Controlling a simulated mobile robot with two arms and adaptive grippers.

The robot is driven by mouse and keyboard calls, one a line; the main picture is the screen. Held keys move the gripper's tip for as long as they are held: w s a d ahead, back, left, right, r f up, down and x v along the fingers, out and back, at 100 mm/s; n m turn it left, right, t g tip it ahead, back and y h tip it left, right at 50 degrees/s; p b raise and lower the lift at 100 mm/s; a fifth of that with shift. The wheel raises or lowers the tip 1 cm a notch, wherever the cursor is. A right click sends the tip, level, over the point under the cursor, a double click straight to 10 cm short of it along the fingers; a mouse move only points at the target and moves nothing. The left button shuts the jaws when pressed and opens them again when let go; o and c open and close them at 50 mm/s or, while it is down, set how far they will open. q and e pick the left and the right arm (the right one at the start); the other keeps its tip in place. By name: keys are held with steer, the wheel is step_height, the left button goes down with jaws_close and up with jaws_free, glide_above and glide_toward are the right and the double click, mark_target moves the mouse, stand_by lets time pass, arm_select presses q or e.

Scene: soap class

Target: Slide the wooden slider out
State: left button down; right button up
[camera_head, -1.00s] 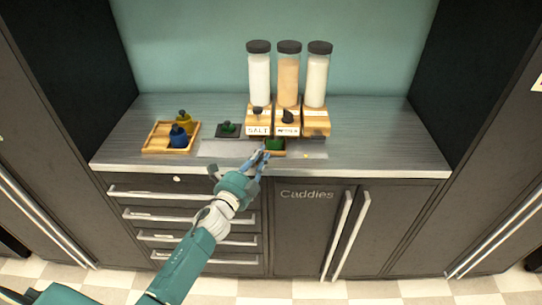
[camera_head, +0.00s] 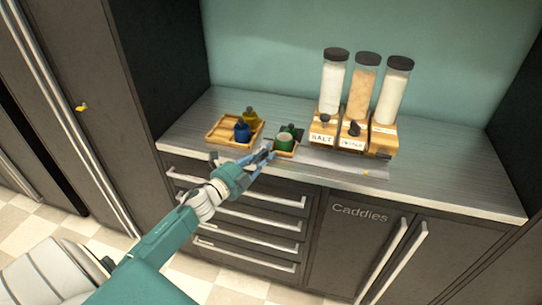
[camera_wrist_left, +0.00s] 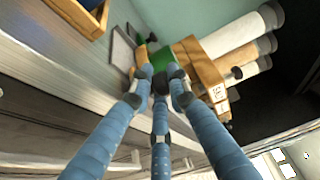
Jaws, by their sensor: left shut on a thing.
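My right gripper is not in view.
Three tall dispensers (camera_head: 363,95) on wooden stands are to the right; one is labelled SALT. A pale strip (camera_head: 335,163) on the counter is free to the right.

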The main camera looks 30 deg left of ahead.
arm_select(q)
steer(key=shift+w+a+r, duration=0.1)
steer(key=shift+a+r, duration=0.15)
steer(key=c, duration=1.8)
jaws_free()
steer(key=shift+o, duration=0.7)
steer(key=shift+a+f, duration=0.1)
steer(key=shift+s+f, duration=0.1)
steer(key=shift+s, duration=0.1)
steer(key=s+a, duration=0.1)
steer(key=s, duration=1.1)
steer(key=shift+a, duration=0.15)
